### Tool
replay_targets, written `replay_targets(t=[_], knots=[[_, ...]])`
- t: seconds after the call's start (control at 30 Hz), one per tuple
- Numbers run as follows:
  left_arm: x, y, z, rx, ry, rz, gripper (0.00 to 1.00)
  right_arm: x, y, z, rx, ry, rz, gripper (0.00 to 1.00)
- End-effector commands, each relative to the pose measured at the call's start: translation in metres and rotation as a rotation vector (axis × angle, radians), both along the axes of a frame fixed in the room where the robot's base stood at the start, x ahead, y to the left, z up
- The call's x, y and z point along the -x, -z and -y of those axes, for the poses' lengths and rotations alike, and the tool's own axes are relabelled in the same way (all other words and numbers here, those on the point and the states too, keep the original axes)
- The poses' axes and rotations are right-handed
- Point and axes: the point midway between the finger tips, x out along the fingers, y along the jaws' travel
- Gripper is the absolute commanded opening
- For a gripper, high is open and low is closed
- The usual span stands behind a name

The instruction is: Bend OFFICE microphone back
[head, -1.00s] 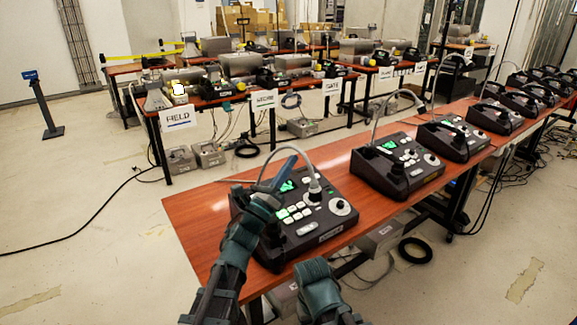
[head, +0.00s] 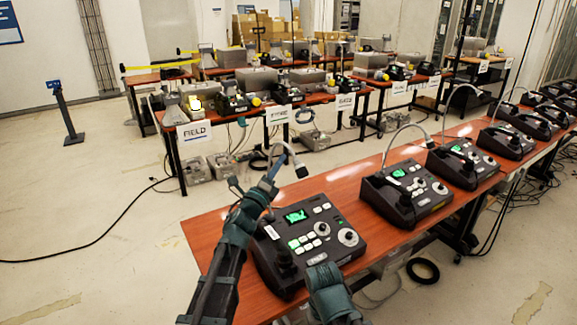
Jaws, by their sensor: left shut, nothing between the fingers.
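The nearest paging phone (head: 345,209) is a dark desk unit with a lit green screen, pale buttons and a round dial. Its thin gooseneck microphone (head: 301,170) arches up, with the dark head over the back of the unit. My left gripper (head: 276,166) is shut and empty, its blue fingers raised at the gooseneck; I cannot tell if they touch. The label on this phone is too small to read, so I cannot tell which unit is OFFICE. A teal part of my right arm shows at the bottom; its fingers are not visible.
A second paging phone (head: 407,195) stands to the right, with its gooseneck upright, and several more recede along the red table (head: 211,229). A labelled bench (head: 194,132) stands behind, across an open floor. Cables lie on the floor.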

Motion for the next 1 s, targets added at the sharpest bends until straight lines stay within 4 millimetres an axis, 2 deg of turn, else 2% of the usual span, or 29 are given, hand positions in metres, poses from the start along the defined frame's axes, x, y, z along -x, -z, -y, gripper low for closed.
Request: replay_targets(t=[0.03, 0.1, 0.33, 1.0], knots=[[-0.009, -0.006, -0.005, 0.006, -0.003, -0.009, 0.0, 0.0, -0.007, 0.0, 0.0, 0.0, 0.0, 0.63], [-0.016, -0.007, -0.011, 0.011, -0.003, -0.014, 0.0, 0.0, -0.009, 0.0, 0.0, 0.0, 0.0, 0.63], [-0.029, -0.01, -0.021, 0.012, -0.002, -0.015, 0.0, 0.0, -0.012, 0.0, 0.0, 0.0, 0.0, 0.63], [-0.028, -0.009, -0.022, 0.011, 0.0, -0.014, 0.0, 0.0, -0.011, 0.0, 0.0, 0.0, 0.0, 0.63]])
